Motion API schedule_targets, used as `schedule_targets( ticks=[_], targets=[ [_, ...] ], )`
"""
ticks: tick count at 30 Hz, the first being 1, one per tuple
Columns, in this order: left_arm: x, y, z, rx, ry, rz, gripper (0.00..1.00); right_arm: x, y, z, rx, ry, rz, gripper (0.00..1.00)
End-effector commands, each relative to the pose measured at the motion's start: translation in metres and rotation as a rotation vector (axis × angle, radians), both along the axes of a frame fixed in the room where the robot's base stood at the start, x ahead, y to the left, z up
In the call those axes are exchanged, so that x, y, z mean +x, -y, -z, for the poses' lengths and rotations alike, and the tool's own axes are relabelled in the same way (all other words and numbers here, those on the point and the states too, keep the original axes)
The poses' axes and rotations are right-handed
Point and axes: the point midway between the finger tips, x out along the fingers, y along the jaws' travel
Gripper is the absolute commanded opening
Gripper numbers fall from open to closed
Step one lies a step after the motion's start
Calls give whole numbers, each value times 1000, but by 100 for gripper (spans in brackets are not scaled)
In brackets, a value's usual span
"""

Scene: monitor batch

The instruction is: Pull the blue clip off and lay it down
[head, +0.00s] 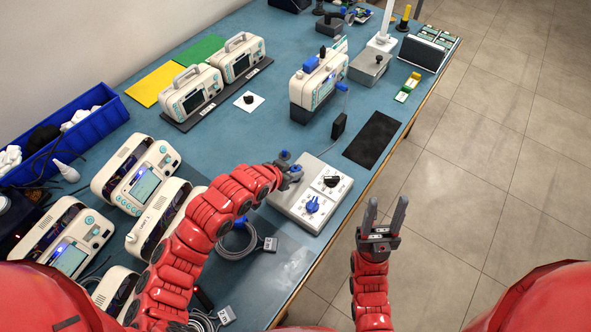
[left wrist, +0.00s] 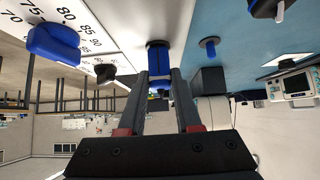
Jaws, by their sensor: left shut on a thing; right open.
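My left gripper (head: 290,172) is at the upper left edge of a grey box with dials (head: 283,203). In the left wrist view its fingers (left wrist: 172,75) are shut on a blue piece (left wrist: 158,58), which looks like the blue clip. The piece is upright between the fingers, by the edge of the white panel. I cannot tell whether it still touches the box. In the head view the fingers mostly hide it. My right gripper (head: 386,207) is open and empty, to the right of the table's edge.
The box carries a blue knob (head: 312,205) and a black knob (head: 331,181). A black mat (head: 372,139) lies bare beyond it. A monitor (head: 319,82) stands further back. A coiled grey cable (head: 238,243) and several monitors (head: 139,176) are at the left.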

Motion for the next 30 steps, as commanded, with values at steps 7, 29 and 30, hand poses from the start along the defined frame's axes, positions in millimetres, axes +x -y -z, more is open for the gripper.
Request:
schedule_targets(
  ticks=[7, 29, 30],
  targets=[
    [0, 0, -7, 1, 0, -1, 0, 0, 0, -5, 0, 0, 0, 50],
    [0, 0, -47, -1, 0, -1, 0, 0, 0, -28, 0, 0, 0, 50],
    [0, 0, -50, 0, 0, 0, 0, 0, 0, -29, 0, 0, 0, 50]
  ],
)
